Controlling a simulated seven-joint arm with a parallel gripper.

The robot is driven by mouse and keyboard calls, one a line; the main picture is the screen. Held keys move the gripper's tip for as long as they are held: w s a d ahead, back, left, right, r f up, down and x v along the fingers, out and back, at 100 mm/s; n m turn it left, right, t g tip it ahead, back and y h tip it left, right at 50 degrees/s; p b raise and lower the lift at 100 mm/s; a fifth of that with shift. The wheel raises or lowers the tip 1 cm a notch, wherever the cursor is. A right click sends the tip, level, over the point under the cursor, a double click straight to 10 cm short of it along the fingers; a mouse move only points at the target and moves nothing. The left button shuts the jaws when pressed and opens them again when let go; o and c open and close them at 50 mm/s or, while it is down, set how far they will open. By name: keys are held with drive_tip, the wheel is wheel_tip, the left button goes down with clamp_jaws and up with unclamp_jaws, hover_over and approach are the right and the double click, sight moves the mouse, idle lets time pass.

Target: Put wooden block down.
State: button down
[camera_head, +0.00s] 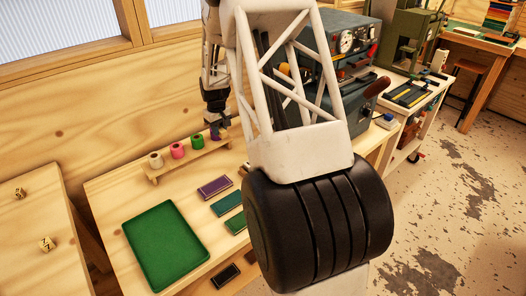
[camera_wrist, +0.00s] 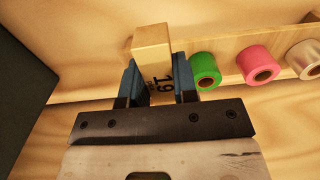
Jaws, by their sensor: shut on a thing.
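The wooden block (camera_wrist: 152,45) is a pale upright piece with the dark number 19 on its face. My gripper (camera_wrist: 157,78) is shut on it, with one blue finger on each side. In the head view my gripper (camera_head: 214,128) is at the far right end of the wooden rack (camera_head: 162,179), beside the green roll (camera_head: 197,140). The block cannot be made out there. In the wrist view the green roll (camera_wrist: 205,70) is just right of the block. Whether the block touches the rack or the wall cannot be told.
A pink roll (camera_head: 177,150) and a cream roll (camera_head: 155,160) stand along the rack. A green tray (camera_head: 165,245) lies in front. Purple (camera_head: 214,187) and teal (camera_head: 226,203) flat pieces lie beside it. Two small marked blocks (camera_head: 46,244) lie on the left table. Machines stand right.

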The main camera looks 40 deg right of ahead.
hover_over(242, 161)
wheel_tip(242, 161, down, 4)
drive_tip(key=shift+s+f, duration=0.1)
drive_tip(key=shift+f, duration=0.15)
drive_tip(key=shift+f, duration=3.15)
drive_tip(key=shift+f, duration=0.1)
drive_tip(key=shift+f, duration=1.75)
drive_tip(key=shift+f, duration=0.1)
drive_tip(key=c, duration=0.9)
unclamp_jaws()
